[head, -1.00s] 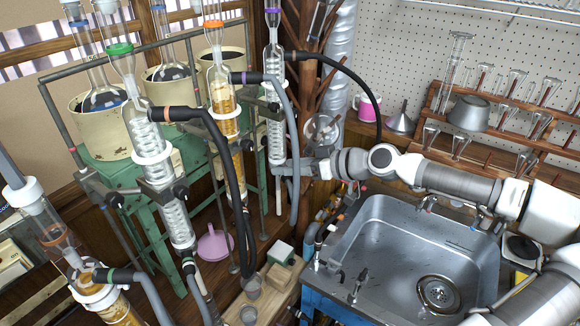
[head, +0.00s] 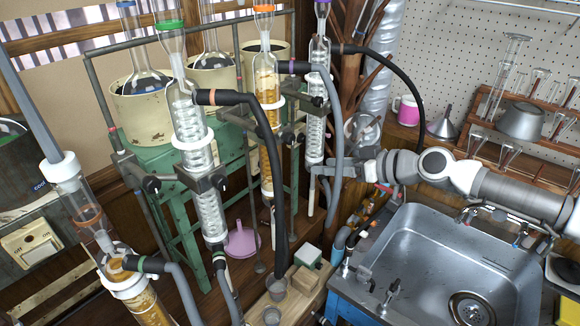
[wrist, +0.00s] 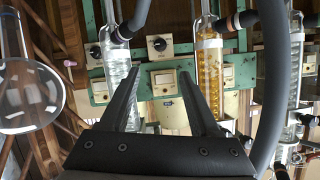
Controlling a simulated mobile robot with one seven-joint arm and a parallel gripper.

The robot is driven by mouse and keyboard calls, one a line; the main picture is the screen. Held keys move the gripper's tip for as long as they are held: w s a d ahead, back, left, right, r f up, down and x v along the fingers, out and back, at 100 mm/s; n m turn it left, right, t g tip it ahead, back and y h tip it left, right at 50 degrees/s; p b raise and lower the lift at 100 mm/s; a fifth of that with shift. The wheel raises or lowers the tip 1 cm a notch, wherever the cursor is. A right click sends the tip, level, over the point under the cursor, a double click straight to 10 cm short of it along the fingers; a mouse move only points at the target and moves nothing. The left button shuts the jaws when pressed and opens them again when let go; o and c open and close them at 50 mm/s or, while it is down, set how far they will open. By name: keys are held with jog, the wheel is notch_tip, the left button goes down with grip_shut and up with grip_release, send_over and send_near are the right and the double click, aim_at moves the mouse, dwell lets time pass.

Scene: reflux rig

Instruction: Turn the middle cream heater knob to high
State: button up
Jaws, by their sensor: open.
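My gripper (wrist: 157,78) is open and empty in the wrist view, its two dark fingers pointing towards the green rig frame. A cream plate with a black knob (wrist: 159,44) shows beyond and between the fingertips, apart from them; it looks like the middle heater knob. Another black knob on a cream plate (wrist: 95,52) is to its left. Which setting either knob points to is too small to tell. In the head view my gripper (head: 328,169) is beside the right-hand coiled condenser (head: 315,130). The knob fronts under the cream heater pots (head: 140,110) are hidden there.
Glass condensers (wrist: 117,62) and an amber one (wrist: 210,70) stand close around the fingers. A thick grey hose (wrist: 270,80) curves at the right, and a round flask (wrist: 28,95) is at the left. In the head view a steel sink (head: 440,260) is at lower right.

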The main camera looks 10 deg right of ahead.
jog(key=shift+a, duration=0.1)
jog(key=x, duration=1.7)
jog(key=shift+a, duration=0.2)
jog(key=shift+f, duration=0.1)
grip_shut()
